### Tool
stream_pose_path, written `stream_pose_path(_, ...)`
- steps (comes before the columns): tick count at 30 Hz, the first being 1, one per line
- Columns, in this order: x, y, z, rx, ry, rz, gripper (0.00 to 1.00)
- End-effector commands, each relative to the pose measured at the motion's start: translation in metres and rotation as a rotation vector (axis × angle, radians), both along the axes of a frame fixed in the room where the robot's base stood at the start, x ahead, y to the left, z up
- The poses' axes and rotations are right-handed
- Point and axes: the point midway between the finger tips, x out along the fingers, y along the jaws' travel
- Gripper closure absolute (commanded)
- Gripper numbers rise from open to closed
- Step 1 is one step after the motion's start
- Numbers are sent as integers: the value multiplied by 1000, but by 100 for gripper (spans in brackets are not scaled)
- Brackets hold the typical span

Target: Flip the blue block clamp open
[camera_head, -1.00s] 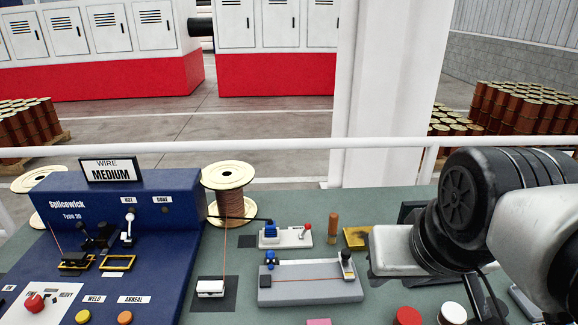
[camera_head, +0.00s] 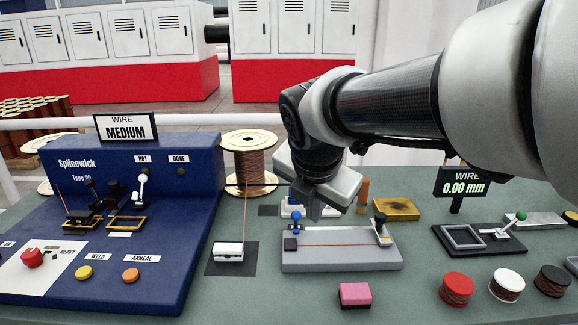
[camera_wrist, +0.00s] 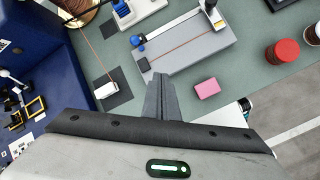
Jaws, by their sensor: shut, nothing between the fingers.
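My gripper (camera_head: 314,212) is shut and empty, pointing down above the back of the grey wire fixture; the fingers show closed together in the wrist view (camera_wrist: 160,78). The grey fixture (camera_head: 340,262) carries a blue-knobbed clamp (camera_head: 296,217) with a dark block at its left end, and a black-topped clamp (camera_head: 380,222) at its right end. A copper wire runs between them. The wrist view shows the blue knob (camera_wrist: 136,40) beyond the fingertips. Behind stands a white fixture with a blue block (camera_wrist: 119,6), mostly hidden by my gripper in the head view. I cannot tell whether either blue clamp is closed.
A wire spool (camera_head: 248,160) and a white wire guide (camera_head: 228,251) stand to the left, beside the blue Splicewick machine (camera_head: 150,255). A pink block (camera_head: 355,295) lies in front. Small spools (camera_head: 457,288) and a gauge (camera_head: 465,238) stand at right.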

Motion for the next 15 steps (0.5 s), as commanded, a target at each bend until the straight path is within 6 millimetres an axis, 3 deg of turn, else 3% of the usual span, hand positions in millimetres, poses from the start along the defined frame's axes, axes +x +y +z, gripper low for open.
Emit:
stream_pose_path(1,7,9,-19,-51,6,98,100)
stream_pose_path(4,18,20,-29,-137,10,258,100)
stream_pose_path(9,26,30,-36,-210,11,390,100)
stream_pose_path(15,27,31,-35,-219,11,409,100)
